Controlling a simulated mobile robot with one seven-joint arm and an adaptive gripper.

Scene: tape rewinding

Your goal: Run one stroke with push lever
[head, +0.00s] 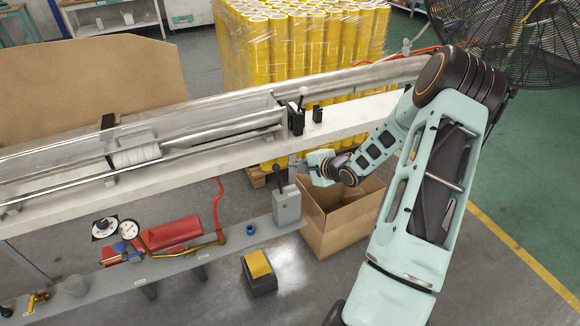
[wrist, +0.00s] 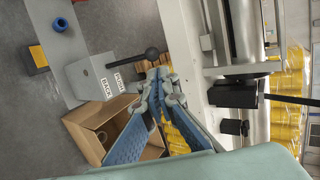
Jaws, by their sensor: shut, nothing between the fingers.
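The push lever is a short rod with a black ball knob (wrist: 152,53), standing out of a grey box (wrist: 100,80) labelled PUSH and BACK in the wrist view. In the head view the grey box (head: 287,208) stands at the right end of the low grey shelf. My gripper (wrist: 160,84) has its blue-padded fingers drawn together at the tips, with nothing between them. The tips are close to the knob in the wrist picture; I cannot tell whether they touch it. In the head view my gripper (head: 300,163) is just right of the lever.
An open cardboard box (head: 345,225) stands on the floor below my gripper. The white machine beam (head: 352,118) with rollers runs behind it. Gauges and a red unit (head: 172,234) sit on the shelf at left. Stacked yellow rolls (head: 300,45) stand at the back.

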